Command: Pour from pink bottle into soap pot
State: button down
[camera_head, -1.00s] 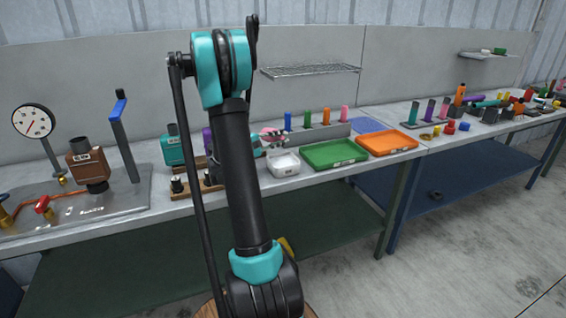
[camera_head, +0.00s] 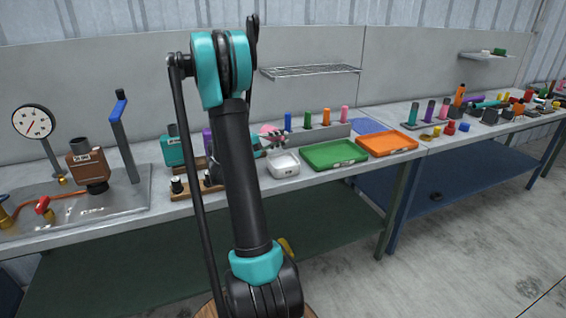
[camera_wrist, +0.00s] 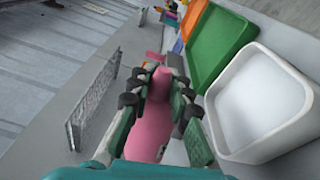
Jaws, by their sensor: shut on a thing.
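My gripper (camera_head: 272,138) is shut on the pink bottle (camera_head: 268,129), behind and just above the white soap pot (camera_head: 283,166). In the wrist view my gripper's fingers (camera_wrist: 160,90) close around the pink bottle (camera_wrist: 150,125), its narrow end beyond them. The soap pot (camera_wrist: 220,125) stands to the right of the fingers there, with a pale white inside. The bottle is beside the pot's opening in that view, not across it. The bottle's exact tilt is hard to tell, and no stream shows. My arm hides part of the bench left of the pot.
A green tray (camera_head: 335,164) and an orange tray (camera_head: 405,150) lie right of the pot. Several coloured bottles stand in a row behind, including a separate pink one (camera_head: 345,114). A wire shelf (camera_head: 310,71) is above. A teal container (camera_head: 172,150) stands left of my arm.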

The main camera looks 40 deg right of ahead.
dwell(0.3)
jog(key=shift+r+m, duration=0.1)
jog(key=shift+m, duration=0.5)
dwell(0.4)
jog(key=shift+m, duration=0.5)
jog(key=shift+r, duration=0.1)
dwell(0.5)
jog(key=shift+m, duration=0.6)
jog(key=shift+r, duration=0.1)
dwell(0.4)
jog(key=shift+m, duration=0.6)
jog(key=shift+r, duration=0.1)
dwell(0.4)
